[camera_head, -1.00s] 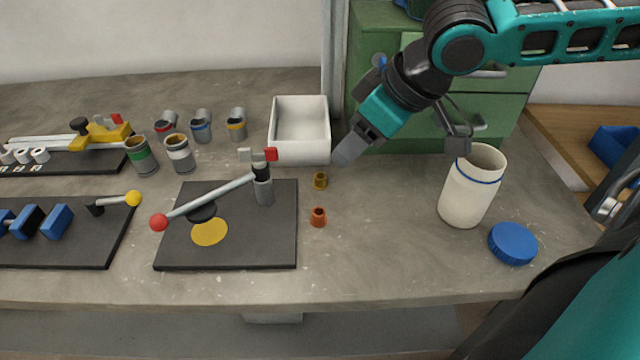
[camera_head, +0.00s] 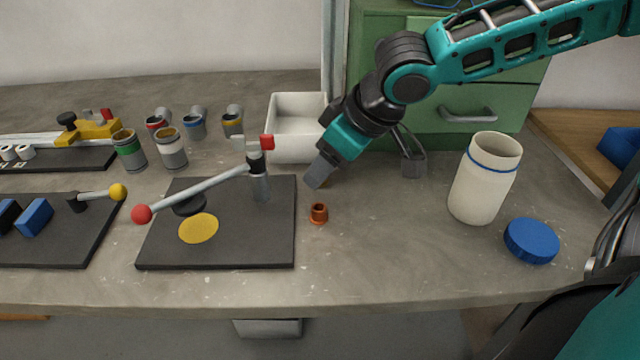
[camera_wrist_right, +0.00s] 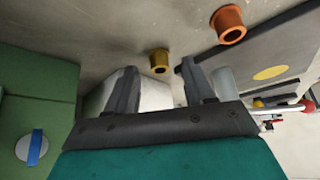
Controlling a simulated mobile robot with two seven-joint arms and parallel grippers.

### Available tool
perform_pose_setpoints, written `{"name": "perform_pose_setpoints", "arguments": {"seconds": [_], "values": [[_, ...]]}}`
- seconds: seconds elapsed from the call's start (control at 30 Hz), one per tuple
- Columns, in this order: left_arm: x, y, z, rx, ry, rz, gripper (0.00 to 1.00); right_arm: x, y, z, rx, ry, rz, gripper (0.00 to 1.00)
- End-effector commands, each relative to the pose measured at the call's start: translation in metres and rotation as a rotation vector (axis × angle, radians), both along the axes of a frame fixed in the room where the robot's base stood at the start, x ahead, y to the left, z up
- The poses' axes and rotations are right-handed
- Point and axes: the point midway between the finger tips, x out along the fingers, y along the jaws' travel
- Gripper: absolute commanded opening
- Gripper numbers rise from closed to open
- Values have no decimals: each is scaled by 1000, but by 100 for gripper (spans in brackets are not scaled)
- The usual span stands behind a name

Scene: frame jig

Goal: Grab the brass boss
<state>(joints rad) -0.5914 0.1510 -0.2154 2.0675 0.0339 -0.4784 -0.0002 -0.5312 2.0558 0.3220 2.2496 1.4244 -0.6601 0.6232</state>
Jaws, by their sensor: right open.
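The brass boss (camera_wrist_right: 159,61) is a small flanged gold-coloured cylinder on the grey bench. In the right wrist view it appears between the fingertips of my right gripper (camera_wrist_right: 159,72), slightly beyond them, with nothing held. In the head view my right gripper (camera_head: 318,175) comes down from the upper right, just in front of the white bin, and hides nearly all of the boss. The gripper is open. My left gripper is not in view.
An orange-copper boss (camera_head: 319,214) stands close by, nearer the front edge. The white bin (camera_head: 297,155) is just behind the gripper. A dark plate (camera_head: 270,240) with a red-knobbed lever lies left. A cream jar (camera_head: 483,185) and blue lid (camera_head: 532,240) stand right.

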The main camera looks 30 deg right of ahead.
Motion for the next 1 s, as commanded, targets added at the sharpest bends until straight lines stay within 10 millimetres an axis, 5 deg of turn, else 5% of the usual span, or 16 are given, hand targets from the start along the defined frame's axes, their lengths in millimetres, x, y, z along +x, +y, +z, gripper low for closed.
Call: {"name": "perform_pose_setpoints", "arguments": {"seconds": [0.37,0.9,1.0], "values": [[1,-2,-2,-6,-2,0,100,5,3,-9,2,-1,0,53],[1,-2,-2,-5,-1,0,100,5,2,-9,1,-1,0,2],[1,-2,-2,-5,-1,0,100,5,2,-9,1,1,0,0]]}}
